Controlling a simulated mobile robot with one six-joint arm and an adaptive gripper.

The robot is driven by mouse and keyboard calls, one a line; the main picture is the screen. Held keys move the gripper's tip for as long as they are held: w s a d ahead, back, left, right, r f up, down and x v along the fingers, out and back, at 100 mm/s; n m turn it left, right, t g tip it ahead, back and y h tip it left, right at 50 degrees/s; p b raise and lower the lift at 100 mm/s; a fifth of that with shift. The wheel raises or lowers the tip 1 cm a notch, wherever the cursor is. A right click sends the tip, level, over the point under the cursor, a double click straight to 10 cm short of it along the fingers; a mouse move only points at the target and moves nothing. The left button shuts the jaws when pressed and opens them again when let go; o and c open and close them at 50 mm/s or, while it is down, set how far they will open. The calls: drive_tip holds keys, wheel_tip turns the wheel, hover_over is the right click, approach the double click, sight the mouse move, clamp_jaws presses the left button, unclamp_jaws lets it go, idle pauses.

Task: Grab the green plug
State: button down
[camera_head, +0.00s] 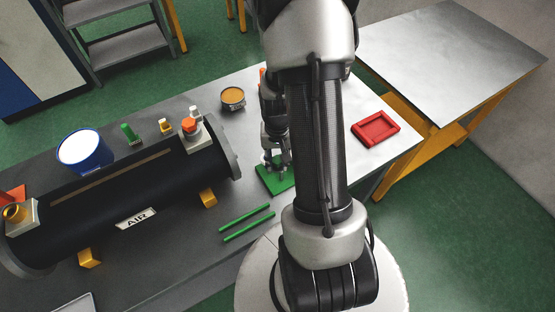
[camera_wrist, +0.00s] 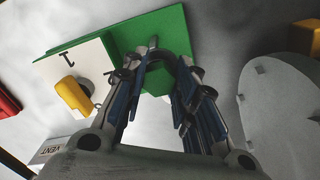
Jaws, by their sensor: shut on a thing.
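My gripper (camera_head: 277,170) is low over a green plate (camera_head: 270,186) on the grey workbench, beside my arm. In the wrist view, my gripper (camera_wrist: 168,65) has its fingers around a small green piece (camera_wrist: 155,82), which I take to be the green plug. Its outline merges with the larger green plate (camera_wrist: 85,42) behind it, so I cannot tell whether it is lifted clear. In the head view the fingers and arm hide the plug.
The black AIR cylinder (camera_head: 120,200) lies on the bench at left. A blue-white can (camera_head: 84,152) and small green upright piece (camera_head: 128,132) stand behind it. Two green rods (camera_head: 247,222) lie in front. A red tray (camera_head: 375,127) is at right. A tan can (camera_head: 232,97) stands farther back.

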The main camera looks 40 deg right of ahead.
sight(277, 161)
wheel_tip(277, 161, up, 20)
drive_tip(key=p, duration=0.4)
drive_tip(key=shift+f, duration=0.2)
